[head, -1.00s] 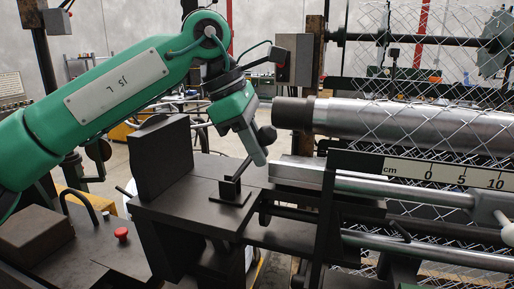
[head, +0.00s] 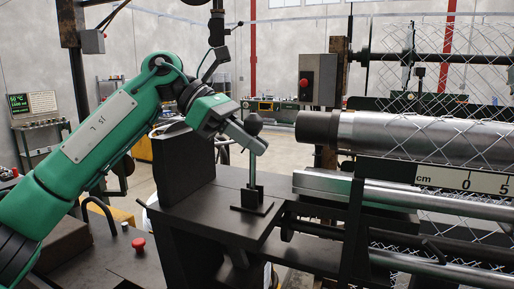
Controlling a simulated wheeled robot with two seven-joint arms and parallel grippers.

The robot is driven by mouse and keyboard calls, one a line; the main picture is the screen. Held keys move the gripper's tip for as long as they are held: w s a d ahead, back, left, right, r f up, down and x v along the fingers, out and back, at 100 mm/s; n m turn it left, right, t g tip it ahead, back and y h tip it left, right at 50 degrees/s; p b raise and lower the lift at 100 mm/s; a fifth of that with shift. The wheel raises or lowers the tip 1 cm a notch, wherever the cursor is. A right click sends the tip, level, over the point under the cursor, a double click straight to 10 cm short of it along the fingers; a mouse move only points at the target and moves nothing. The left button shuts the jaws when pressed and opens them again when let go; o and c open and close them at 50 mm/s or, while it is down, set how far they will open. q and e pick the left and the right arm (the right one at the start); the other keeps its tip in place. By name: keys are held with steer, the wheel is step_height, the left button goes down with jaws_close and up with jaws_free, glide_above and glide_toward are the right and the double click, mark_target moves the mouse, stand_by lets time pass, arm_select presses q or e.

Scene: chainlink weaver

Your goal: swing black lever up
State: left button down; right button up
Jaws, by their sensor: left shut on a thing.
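The black lever (head: 252,165) stands nearly upright on its small base plate (head: 252,207), on the dark machine table. It has a thin rod and a round black knob (head: 254,123) at its top. My left gripper (head: 251,138) reaches in from the left, its fingers tilted down to the right. It is shut on the lever just below the knob. The finger hides part of the rod there. My right gripper is not in view.
A thick steel roller (head: 400,134) with wire mesh lies right of the lever. A cm scale (head: 450,178) and steel rails are below it. A dark upright block (head: 183,163) stands left of the lever. A red button (head: 138,243) is at lower left.

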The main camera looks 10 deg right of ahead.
arm_select(q)
steer(key=shift+a+r, duration=0.15)
steer(key=shift+r, duration=0.4)
steer(key=c, duration=1.6)
jaws_free()
steer(key=shift+w, duration=0.1)
steer(key=shift+o, duration=1.4)
steer(key=shift+f, duration=0.1)
steer(key=shift+d+f, duration=0.1)
steer(key=shift+d, duration=0.1)
steer(key=b+v, duration=0.2)
steer(key=v, duration=1.1)
steer(key=shift+a, duration=0.4)
steer(key=shift+w, duration=0.1)
